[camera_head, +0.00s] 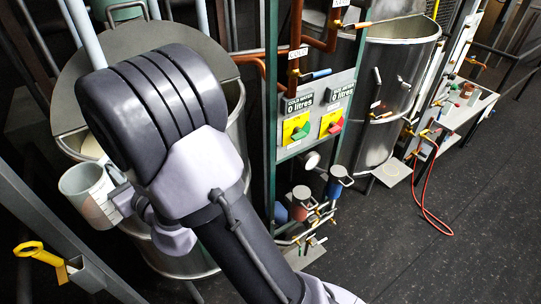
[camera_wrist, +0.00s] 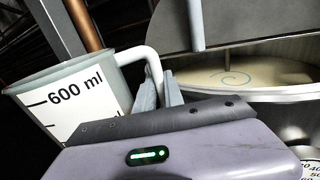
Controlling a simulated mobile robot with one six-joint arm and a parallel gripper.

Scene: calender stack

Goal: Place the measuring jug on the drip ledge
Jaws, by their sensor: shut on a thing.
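The measuring jug (camera_head: 88,192) is pale and translucent, at the left of the head view, beside the near steel vessel. In the wrist view the jug (camera_wrist: 75,92) stands at left, roughly upright, with a 600 ml mark on its white face. My gripper (camera_wrist: 160,92) is shut on the jug's pale handle; in the head view my gripper (camera_head: 119,192) is partly hidden behind my arm. I cannot tell for sure which surface is the drip ledge; a small pale plate (camera_head: 393,171) sits low in front of the far vessel.
The near vessel (camera_head: 236,135) has a half-open lid; cream liquid (camera_wrist: 240,78) shows inside it. A panel (camera_head: 317,112) with yellow and red-green valves, pipes and a green frame stands right of my arm. A red hose (camera_head: 424,190) hangs to the floor. Dark floor (camera_head: 430,260) is clear at lower right.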

